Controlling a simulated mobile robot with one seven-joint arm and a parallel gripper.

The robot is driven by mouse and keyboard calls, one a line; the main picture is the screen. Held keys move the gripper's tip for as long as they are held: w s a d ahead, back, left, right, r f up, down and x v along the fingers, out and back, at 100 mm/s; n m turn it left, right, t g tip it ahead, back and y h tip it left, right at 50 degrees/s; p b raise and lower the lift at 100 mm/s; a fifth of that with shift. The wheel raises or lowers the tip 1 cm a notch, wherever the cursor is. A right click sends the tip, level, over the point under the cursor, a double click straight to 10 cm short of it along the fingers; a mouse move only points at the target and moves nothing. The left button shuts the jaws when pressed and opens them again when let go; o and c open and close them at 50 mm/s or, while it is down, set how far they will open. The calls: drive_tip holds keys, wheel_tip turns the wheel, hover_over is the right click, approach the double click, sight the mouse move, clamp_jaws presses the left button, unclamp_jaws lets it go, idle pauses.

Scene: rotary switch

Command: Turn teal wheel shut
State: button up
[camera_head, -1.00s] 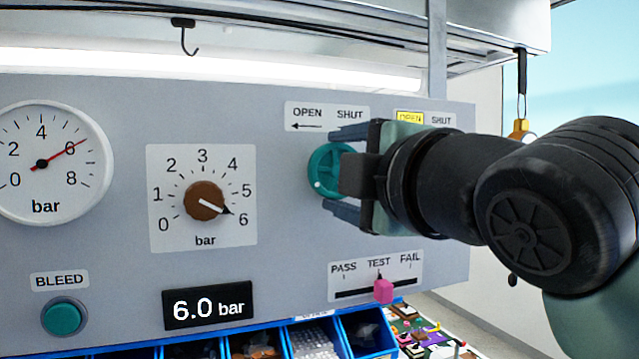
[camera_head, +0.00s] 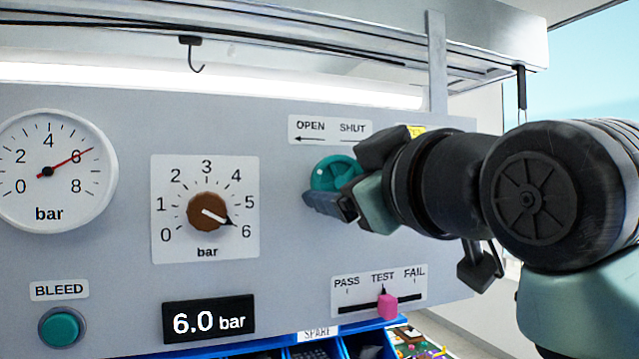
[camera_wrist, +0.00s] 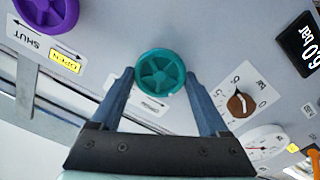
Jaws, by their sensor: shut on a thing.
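The teal wheel (camera_head: 331,174) is a spoked handwheel on the grey panel, below an OPEN/SHUT label (camera_head: 331,130) with arrows. My gripper (camera_wrist: 160,76) is shut on the teal wheel, with one finger on each side of its rim in the wrist view. In the head view my gripper covers the wheel's lower right, and one finger shows below it. A small pale mark shows on the wheel's left side.
A brown knob (camera_head: 208,211) points near 6. The gauge (camera_head: 50,170) needle is near 6 and the display (camera_head: 208,320) reads 6.0 bar. A pink slider (camera_head: 387,306) stands at TEST.

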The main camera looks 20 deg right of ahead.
drive_tip(key=m, duration=0.6)
drive_tip(key=shift+m, duration=0.3)
drive_tip(key=m, duration=0.6)
drive_tip(key=shift+d+f, duration=0.1)
drive_tip(key=shift+d, duration=0.05)
drive_tip(key=shift+m, duration=0.3)
drive_tip(key=o, duration=1.2)
drive_tip(key=shift+o, duration=0.2)
drive_tip(key=shift+p, duration=0.3)
